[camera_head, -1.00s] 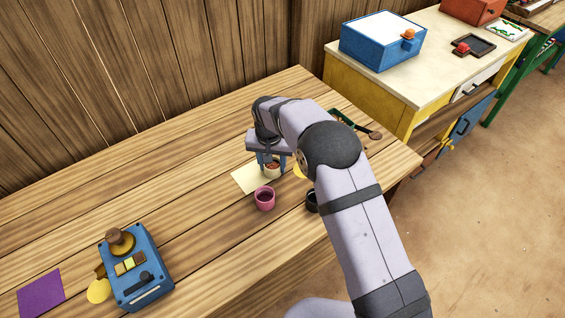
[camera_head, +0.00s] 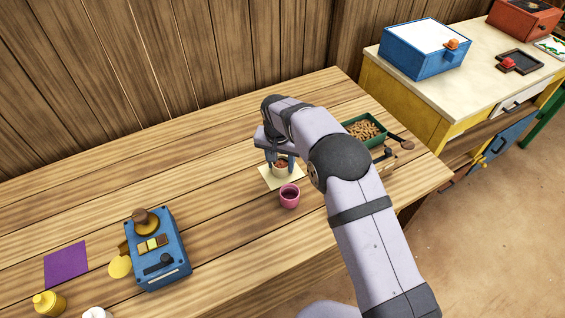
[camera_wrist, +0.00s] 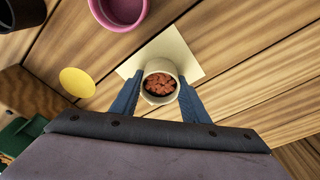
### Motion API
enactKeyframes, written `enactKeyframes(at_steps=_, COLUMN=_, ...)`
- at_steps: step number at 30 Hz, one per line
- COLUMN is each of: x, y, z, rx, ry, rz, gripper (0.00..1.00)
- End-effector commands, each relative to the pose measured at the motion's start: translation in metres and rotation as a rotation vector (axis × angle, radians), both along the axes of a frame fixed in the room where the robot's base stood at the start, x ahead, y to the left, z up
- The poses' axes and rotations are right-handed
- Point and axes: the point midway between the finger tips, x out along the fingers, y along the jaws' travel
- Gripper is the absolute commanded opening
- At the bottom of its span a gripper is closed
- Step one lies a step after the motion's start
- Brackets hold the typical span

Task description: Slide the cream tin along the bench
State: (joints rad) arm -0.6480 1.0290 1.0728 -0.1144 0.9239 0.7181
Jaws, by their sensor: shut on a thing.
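The cream tin (camera_head: 281,173) is a small round cup holding reddish-brown pieces. My gripper (camera_head: 280,165) is shut on it, with one blue finger on each side. In the wrist view the tin (camera_wrist: 160,67) sits between the fingertips (camera_wrist: 159,90), upright. It overlaps the pale yellow square sheet (camera_wrist: 183,49); I cannot tell whether it touches the surface. The sheet (camera_head: 266,180) also shows around the tin in the head view. My forearm hides part of the bench to the right.
A pink cup (camera_head: 289,197) stands close in front of the tin. A yellow disc (camera_wrist: 77,82) and a dark cup (camera_wrist: 22,12) show in the wrist view. A green tray (camera_head: 381,141) of brown pieces is to the right. A blue scale-like device (camera_head: 172,262) stands left, with clear bench between.

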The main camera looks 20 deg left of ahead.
Motion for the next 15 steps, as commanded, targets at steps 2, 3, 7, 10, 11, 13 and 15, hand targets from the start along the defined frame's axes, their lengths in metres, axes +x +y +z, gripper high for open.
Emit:
enactKeyframes(at_steps=2, x=0.0001, y=0.0001, z=0.0002, rx=0.000, ry=0.000, rz=0.000, gripper=0.18)
enactKeyframes(at_steps=3, x=0.0002, y=0.0001, z=0.0002, rx=0.000, ry=0.000, rz=0.000, gripper=0.18)
enactKeyframes(at_steps=7, x=0.0002, y=0.0000, z=0.0002, rx=0.000, ry=0.000, rz=0.000, gripper=0.63)
enactKeyframes(at_steps=10, x=0.0002, y=0.0000, z=0.0002, rx=0.000, ry=0.000, rz=0.000, gripper=0.63)
enactKeyframes(at_steps=11, x=0.0002, y=0.0000, z=0.0002, rx=0.000, ry=0.000, rz=0.000, gripper=0.63)
enactKeyframes(at_steps=13, x=0.0001, y=-0.0001, z=0.0001, rx=0.000, ry=0.000, rz=0.000, gripper=0.63)
enactKeyframes(at_steps=15, x=0.0001, y=0.0000, z=0.0006, rx=0.001, ry=-0.001, rz=0.000, gripper=0.63)
